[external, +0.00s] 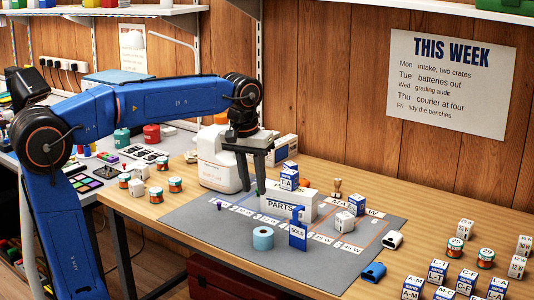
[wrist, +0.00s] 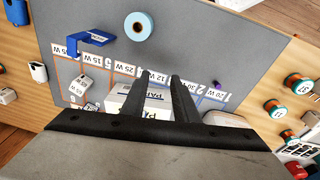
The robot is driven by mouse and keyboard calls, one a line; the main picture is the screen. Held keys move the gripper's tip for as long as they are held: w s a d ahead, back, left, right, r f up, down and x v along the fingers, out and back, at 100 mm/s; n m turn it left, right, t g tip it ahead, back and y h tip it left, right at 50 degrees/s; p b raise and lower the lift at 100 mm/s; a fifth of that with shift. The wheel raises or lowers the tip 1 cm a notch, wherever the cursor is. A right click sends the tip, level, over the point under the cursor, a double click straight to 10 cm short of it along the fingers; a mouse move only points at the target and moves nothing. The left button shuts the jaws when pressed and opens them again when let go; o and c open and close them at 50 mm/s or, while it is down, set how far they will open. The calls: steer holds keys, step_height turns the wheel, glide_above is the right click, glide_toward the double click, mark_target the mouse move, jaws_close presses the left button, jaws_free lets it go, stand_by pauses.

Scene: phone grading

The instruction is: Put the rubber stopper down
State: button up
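A small purple piece (external: 219,206) stands on the grey mat (external: 190,217), near the left end of its row of printed labels. It may be the rubber stopper, but it is too small to be sure; it also shows in the wrist view (wrist: 216,84), right of the fingers. I see nothing held.
A white machine (external: 216,165) is left of my gripper. The mat's front left is clear.

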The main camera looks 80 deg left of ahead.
steer(key=s+d+f+m+t, duration=0.1)
steer(key=s+d+f+m, duration=0.2)
steer(key=s+d, duration=0.3)
steer(key=s+d+f+m+t, duration=0.1)
steer(key=s+d+f+m, duration=0.15)
steer(key=d, duration=0.55)
steer(key=s+d+f+m+t, duration=0.1)
steer(key=s+d+f+m, duration=0.4)
steer(key=s+d+f, duration=0.3)
steer(key=s+f, duration=0.3)
steer(key=s, duration=0.1)
steer(key=shift+d+f+h, duration=0.15)
steer(key=shift+f+h, duration=0.15)
steer(key=shift+h, duration=0.1)
stand_by(5.0)
